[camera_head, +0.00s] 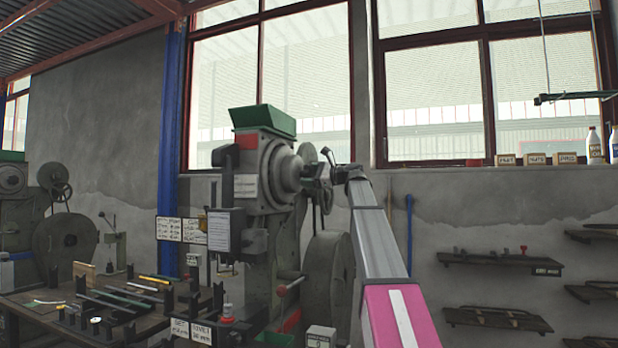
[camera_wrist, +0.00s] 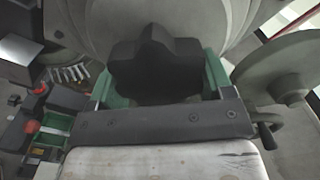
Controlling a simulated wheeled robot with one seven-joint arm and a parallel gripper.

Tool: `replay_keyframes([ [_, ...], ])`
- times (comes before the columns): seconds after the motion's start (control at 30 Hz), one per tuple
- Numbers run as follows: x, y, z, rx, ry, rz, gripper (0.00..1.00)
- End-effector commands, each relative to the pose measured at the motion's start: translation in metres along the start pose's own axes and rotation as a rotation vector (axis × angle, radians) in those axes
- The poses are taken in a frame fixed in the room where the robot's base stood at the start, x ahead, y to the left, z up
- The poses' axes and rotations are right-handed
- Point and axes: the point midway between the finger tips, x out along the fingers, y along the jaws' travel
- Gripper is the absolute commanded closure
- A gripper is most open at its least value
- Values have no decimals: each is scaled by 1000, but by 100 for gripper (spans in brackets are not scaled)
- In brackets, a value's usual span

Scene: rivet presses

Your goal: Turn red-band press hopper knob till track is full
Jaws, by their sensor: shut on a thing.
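The red-band press (camera_head: 272,190) stands in the middle of the head view, with a red patch (camera_head: 246,141) below its green hopper (camera_head: 262,120). My gripper (camera_head: 321,186) is at the right side of its head. In the wrist view a black lobed knob (camera_wrist: 156,66) sits between the green fingers of my gripper (camera_wrist: 158,84), which is shut on it. The knob's far side and the finger contacts are partly hidden. A short row of silvery pins (camera_wrist: 66,74) shows at the left; I cannot tell whether these are rivets in the track.
A second press (camera_head: 50,215) stands at the far left. A bench (camera_head: 40,300) with several tools and dark stands is at the lower left. A large wheel (camera_head: 328,275) is close below my arm. Wall shelves (camera_head: 500,262) are at the right.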

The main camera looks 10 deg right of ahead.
Motion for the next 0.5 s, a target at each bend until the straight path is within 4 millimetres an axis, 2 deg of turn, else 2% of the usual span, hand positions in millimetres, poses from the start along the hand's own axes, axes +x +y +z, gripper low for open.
replay_keyframes([
  [0.27,0,0,0,-84,0,3,50],
  [0.5,0,-1,1,-267,0,3,50],
])
